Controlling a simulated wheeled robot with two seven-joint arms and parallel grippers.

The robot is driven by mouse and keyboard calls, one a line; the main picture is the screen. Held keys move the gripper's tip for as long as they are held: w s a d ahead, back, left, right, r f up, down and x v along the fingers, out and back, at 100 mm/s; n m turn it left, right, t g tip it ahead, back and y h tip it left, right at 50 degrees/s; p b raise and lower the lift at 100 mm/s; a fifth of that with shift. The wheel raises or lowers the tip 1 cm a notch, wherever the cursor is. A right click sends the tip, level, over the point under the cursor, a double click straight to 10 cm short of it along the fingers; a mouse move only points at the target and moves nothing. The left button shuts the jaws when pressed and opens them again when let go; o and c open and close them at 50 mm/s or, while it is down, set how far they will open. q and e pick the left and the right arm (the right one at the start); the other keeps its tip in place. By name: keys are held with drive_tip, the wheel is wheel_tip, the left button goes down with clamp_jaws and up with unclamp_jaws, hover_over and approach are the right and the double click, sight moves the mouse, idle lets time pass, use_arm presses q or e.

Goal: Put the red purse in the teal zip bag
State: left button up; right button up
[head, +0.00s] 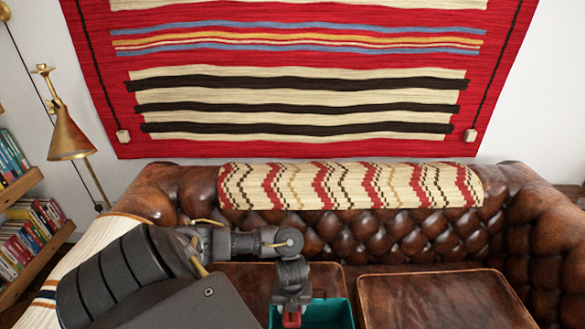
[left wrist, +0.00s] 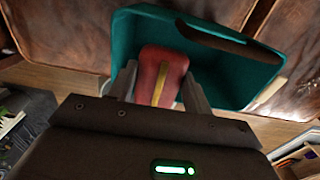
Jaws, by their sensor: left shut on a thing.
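The red purse (left wrist: 172,66), with a yellow strip down it, is between the fingers of my left gripper (left wrist: 160,78), which is shut on it. A small part of the purse shows in the head view (head: 291,319) below the left gripper (head: 291,300). The teal zip bag (left wrist: 133,35) is open, with a dark opening edge, and lies behind the purse in the left wrist view. In the head view the bag (head: 330,314) is at the bottom edge, partly hidden by the gripper. The purse overlaps the bag's opening; I cannot tell its depth. My right gripper is not in view.
A brown leather sofa (head: 400,237) with a patterned throw (head: 350,186) spans the back. Its right seat cushion (head: 435,298) is clear. A brass lamp (head: 68,135) and bookshelf (head: 25,190) stand at the left. A red striped rug (head: 300,150) hangs on the wall.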

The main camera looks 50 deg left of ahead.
use_arm(q)
wheel_tip(320, 180, down, 14)
drive_tip(key=b, duration=0.6)
drive_tip(key=shift+f, duration=0.2)
drive_tip(key=shift+f+b, duration=0.4)
drive_tip(key=shift+f, duration=0.2)
drive_tip(key=o, duration=1.1)
drive_tip(key=shift+r, duration=0.15)
